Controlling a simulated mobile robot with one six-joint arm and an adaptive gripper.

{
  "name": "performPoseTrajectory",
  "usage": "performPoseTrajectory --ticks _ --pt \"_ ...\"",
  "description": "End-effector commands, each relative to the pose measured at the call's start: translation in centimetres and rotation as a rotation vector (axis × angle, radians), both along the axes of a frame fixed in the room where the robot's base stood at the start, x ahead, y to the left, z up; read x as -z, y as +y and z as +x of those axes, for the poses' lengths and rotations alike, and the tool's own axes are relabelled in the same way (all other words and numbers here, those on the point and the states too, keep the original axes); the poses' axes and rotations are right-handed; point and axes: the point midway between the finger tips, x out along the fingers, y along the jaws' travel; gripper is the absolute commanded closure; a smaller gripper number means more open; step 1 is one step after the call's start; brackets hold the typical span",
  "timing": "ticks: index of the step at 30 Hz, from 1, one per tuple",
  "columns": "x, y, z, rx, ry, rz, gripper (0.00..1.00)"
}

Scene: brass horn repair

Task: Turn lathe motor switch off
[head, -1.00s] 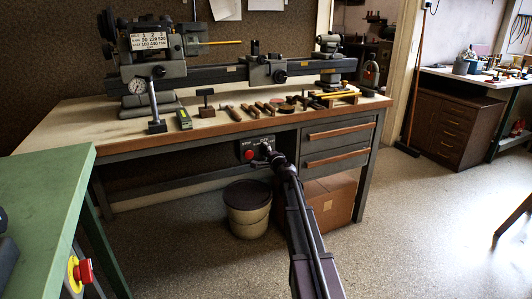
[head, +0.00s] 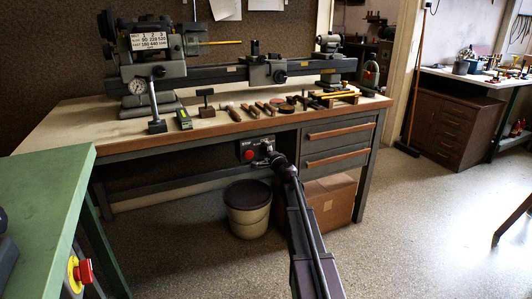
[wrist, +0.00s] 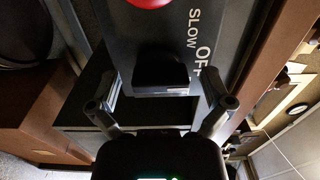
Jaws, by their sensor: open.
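The lathe motor switch is a black knob (wrist: 163,68) on a dark panel (wrist: 225,25) with the words SLOW and OFF beside it in the wrist view. A pale mark shows at the knob's lower edge; I cannot tell which setting it points to. A red button (wrist: 150,3) is at the top edge. My gripper (wrist: 162,104) is open, its fingers apart on either side of the knob's lower end, with no clear contact. In the head view my gripper (head: 268,154) is at the panel under the bench, right of the red button (head: 250,154), and hides the knob.
The lathe (head: 235,72) stands on the bench (head: 80,125), with several hand tools along its front edge. Drawers (head: 338,138) are right of the panel. A bucket (head: 248,208) and a cardboard box (head: 332,198) stand below. A green table (head: 45,190) is at the left.

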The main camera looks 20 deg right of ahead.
Motion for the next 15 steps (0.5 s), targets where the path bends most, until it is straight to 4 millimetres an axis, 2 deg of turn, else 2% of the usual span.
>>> performPoseTrajectory --ticks 8,15 --pt "0.0 0.0 -3.1 0.000 0.000 0.000 0.00" --pt "0.0 -0.2 -7.0 0.001 0.000 0.000 0.00"
